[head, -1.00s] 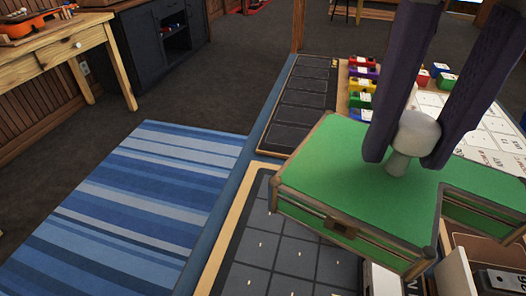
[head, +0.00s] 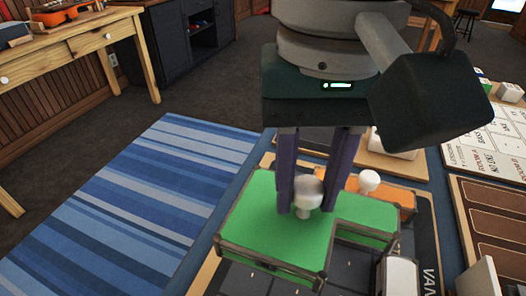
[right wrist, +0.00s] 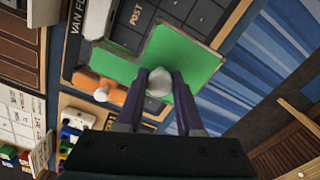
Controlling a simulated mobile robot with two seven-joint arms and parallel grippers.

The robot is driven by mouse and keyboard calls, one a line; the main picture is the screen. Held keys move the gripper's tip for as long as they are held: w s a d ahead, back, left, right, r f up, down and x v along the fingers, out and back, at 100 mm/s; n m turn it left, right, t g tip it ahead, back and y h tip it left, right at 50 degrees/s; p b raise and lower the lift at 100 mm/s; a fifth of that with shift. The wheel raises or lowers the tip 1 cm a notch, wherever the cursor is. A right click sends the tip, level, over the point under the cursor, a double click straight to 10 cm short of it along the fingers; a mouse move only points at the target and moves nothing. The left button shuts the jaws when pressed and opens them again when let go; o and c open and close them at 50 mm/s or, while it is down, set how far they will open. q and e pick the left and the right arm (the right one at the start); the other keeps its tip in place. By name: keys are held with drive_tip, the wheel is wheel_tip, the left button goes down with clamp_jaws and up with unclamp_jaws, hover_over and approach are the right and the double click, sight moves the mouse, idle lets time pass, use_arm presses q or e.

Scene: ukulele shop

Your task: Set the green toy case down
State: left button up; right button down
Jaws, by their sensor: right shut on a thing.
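The green toy case (head: 268,222) is L-shaped with dark edges and a white knob (head: 307,194) on top. My right gripper (head: 308,205) has its two purple fingers shut on that knob, also seen in the right wrist view (right wrist: 159,88). The case is over the dark gridded board (head: 238,279) lettered "VAN". I cannot tell whether it touches the board. An orange case (head: 385,191) with its own white knob is close behind and to the right of it. My left gripper is not in view.
A white block (head: 398,275) stands at the front right of the green case. A brown slotted tray (head: 490,215) and a printed white chart (head: 480,140) lie further right. A blue striped rug (head: 140,210) covers the floor on the left.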

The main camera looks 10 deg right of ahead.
sight(308, 185)
wheel_tip(308, 185, down, 9)
drive_tip(key=shift+b, duration=0.95)
drive_tip(key=c, duration=0.5)
unclamp_jaws()
drive_tip(key=shift+f, duration=0.1)
drive_tip(key=shift+c, duration=0.2)
drive_tip(key=shift+r, duration=0.35)
wheel_tip(308, 185, up, 11)
drive_tip(key=p, duration=0.3)
drive_tip(key=shift+r, duration=0.35)
